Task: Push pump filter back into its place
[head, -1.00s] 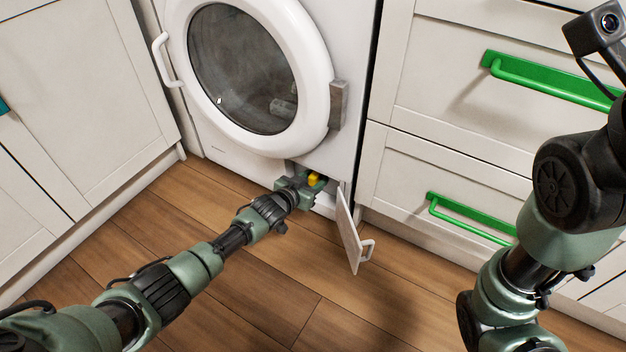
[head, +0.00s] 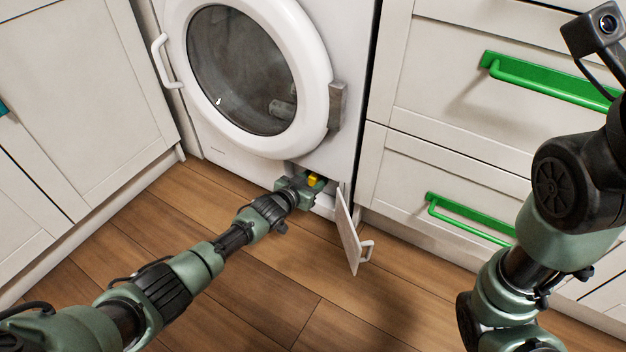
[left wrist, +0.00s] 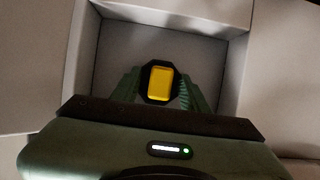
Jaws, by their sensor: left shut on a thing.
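The filter's far end is hidden. My right arm stands at the right of the head view; its gripper is out of view.
The small flap door (head: 348,228) hangs open just right of my left gripper, its handle (head: 367,250) outward. The round door (head: 243,70) above is closed. Cabinets with green handles (head: 465,218) stand at the right. The wooden floor (head: 250,300) is clear.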

